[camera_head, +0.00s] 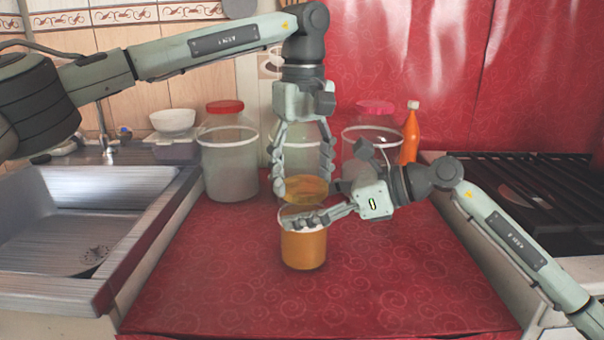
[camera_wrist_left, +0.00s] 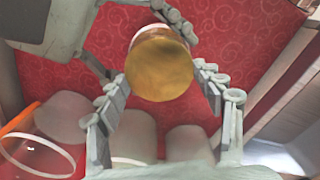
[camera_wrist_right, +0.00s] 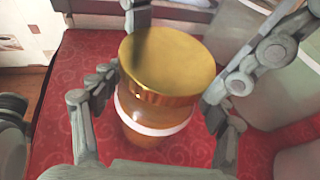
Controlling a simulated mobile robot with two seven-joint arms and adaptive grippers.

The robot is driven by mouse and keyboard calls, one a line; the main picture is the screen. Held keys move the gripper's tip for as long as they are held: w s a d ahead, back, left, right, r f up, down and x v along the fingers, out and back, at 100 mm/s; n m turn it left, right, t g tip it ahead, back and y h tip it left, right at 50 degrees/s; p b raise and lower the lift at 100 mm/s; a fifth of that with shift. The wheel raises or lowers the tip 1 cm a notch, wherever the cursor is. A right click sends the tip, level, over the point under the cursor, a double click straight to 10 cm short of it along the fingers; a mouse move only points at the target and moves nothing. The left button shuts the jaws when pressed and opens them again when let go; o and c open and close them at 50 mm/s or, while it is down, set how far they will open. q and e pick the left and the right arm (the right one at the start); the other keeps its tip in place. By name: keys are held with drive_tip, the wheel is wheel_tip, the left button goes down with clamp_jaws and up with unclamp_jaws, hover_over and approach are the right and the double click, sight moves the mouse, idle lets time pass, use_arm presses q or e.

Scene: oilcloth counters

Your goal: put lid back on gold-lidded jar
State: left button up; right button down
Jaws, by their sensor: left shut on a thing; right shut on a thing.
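The jar (camera_head: 304,250) stands upright on the red counter, with orange contents and a pale band near its top. My right gripper (camera_head: 312,218) is shut on the jar from the right, around its upper part. My left gripper (camera_head: 304,187) points down and is shut on the gold lid (camera_head: 306,188), which is directly above the jar's mouth. The lid also shows in the left wrist view (camera_wrist_left: 160,68), hiding most of the jar. In the right wrist view the lid (camera_wrist_right: 168,60) is over the jar (camera_wrist_right: 150,128); I cannot tell whether they touch.
Behind stand a red-lidded container (camera_head: 229,160), another clear container (camera_head: 290,150), a pink-lidded container (camera_head: 360,138) and an orange bottle (camera_head: 410,138). A sink (camera_head: 80,230) is at left, a stove (camera_head: 530,190) at right. The front counter (camera_head: 400,285) is clear.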

use_arm(q)
drive_tip(key=m, duration=0.8)
drive_tip(key=shift+d, duration=0.15)
drive_tip(key=m, duration=0.7)
drive_tip(key=shift+d, duration=0.1)
drive_tip(key=o, duration=0.8)
drive_tip(key=shift+r, duration=2.3)
